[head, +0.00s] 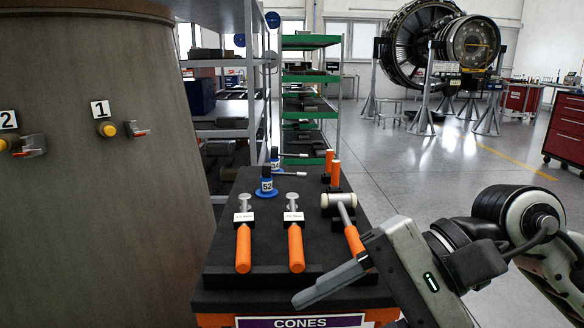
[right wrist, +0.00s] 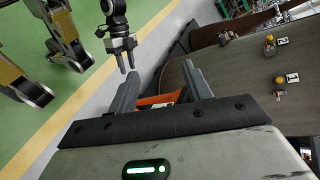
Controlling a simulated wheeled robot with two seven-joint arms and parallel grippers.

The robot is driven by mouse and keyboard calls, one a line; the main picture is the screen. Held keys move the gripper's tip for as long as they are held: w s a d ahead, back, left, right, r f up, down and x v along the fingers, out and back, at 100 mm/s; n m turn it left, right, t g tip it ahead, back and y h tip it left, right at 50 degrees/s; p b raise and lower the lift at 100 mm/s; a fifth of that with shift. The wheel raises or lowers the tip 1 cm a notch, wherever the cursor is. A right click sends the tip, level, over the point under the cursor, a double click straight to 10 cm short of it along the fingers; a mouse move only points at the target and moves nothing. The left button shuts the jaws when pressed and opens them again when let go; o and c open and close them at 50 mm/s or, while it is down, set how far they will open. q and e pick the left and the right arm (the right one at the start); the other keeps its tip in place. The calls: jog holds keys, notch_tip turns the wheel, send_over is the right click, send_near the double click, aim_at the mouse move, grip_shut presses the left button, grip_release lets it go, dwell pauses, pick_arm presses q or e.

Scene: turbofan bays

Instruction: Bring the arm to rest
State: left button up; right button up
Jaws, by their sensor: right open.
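My right arm comes in from the right in the head view. Its gripper (head: 328,284) is tilted low over the front right of the tool cart (head: 270,277), near a mallet (head: 347,224) with white faces and an orange handle. In the right wrist view the right gripper's two fingers (right wrist: 160,84) are apart with nothing held between them. An orange part with a pale label (right wrist: 158,100) shows beyond the fingers. My left gripper (right wrist: 124,56) shows at the top of the right wrist view, apart from the right one; its jaw gap is unclear. It is outside the head view.
Two orange-handled tools (head: 243,247) (head: 296,247) and a blue piece marked 52 (head: 266,184) are on the cart. A large curved brown casing (head: 95,190) with numbered fittings stands left. Shelves (head: 310,90) stand behind; open floor lies to the right.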

jog(key=s+a+r+m+g+y, duration=0.2)
jog(key=a+r+m+y, duration=0.15)
jog(key=m+y, duration=0.35)
jog(key=w+d+r+m+t+y+p, duration=0.25)
jog(key=w+m+t+y, duration=0.25)
jog(key=m+t, duration=0.75)
jog(key=w+d+f+m+t+h, duration=0.3)
jog(key=f+m+t+h, duration=0.2)
jog(key=m, duration=0.8)
jog(key=w+d+f+m+t+h, duration=0.3)
jog(key=f+m+t+h, duration=0.15)
jog(key=m, duration=0.85)
jog(key=s+d+f+m+g+h, duration=0.1)
jog(key=s+f+m+g+h, duration=0.1)
jog(key=f+m, duration=0.4)
jog(key=s+d+f+m+g+h+p, duration=0.1)
jog(key=s+f+m+h, duration=0.4)
jog(key=f, duration=0.6)
jog(key=s+d+f+m+g+h, duration=0.2)
jog(key=s+f+m+g+h, duration=0.2)
jog(key=f+m, duration=0.5)
jog(key=shift+s+d+g, duration=0.2)
jog(key=shift+g, duration=0.2)
